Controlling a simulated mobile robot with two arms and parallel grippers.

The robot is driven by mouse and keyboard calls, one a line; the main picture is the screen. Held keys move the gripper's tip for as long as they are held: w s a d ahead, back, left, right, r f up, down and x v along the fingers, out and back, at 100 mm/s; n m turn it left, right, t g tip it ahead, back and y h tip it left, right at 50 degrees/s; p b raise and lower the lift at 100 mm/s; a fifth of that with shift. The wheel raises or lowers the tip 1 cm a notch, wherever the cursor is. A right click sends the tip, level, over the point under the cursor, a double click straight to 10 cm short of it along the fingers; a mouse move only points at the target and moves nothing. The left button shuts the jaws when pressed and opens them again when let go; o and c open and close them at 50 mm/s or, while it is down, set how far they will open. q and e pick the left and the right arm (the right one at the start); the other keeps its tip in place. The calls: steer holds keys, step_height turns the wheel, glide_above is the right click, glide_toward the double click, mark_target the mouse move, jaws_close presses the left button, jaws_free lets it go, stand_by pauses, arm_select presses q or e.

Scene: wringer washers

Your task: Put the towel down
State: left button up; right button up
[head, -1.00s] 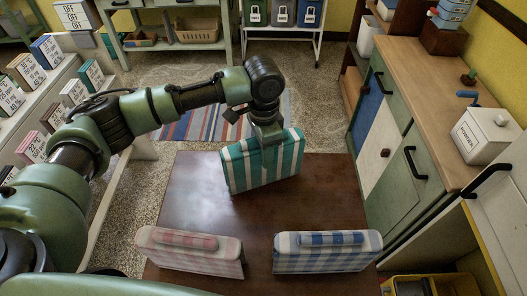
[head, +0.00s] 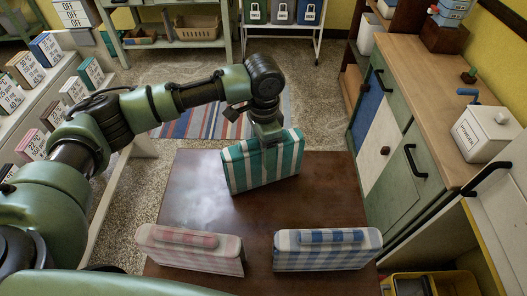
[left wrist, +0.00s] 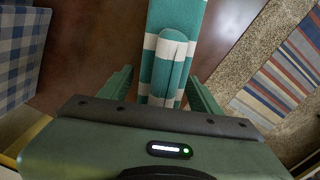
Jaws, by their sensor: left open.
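A green-and-white striped towel (head: 262,164) stands upright on the brown table (head: 205,200), near its far edge. My left gripper (head: 268,135) is at the top of this towel. In the left wrist view my left gripper (left wrist: 163,95) is open, with one finger on each side of the towel's raised top ridge (left wrist: 170,65) and gaps beside it. A pink checked towel (head: 190,250) stands at the table's near left, and a blue checked towel (head: 327,250) at its near right. My right gripper does not show.
A wooden-topped counter (head: 430,90) with a white canister (head: 484,138) runs along the right. A shelf with several boxes (head: 45,50) stands at the left. A striped rug (head: 205,118) lies beyond the table. The table's middle is clear.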

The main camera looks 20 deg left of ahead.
arm_select(q)
step_height(320, 180, up, 11)
steer(key=shift+r+b, duration=0.1)
steer(key=shift+b, duration=0.9)
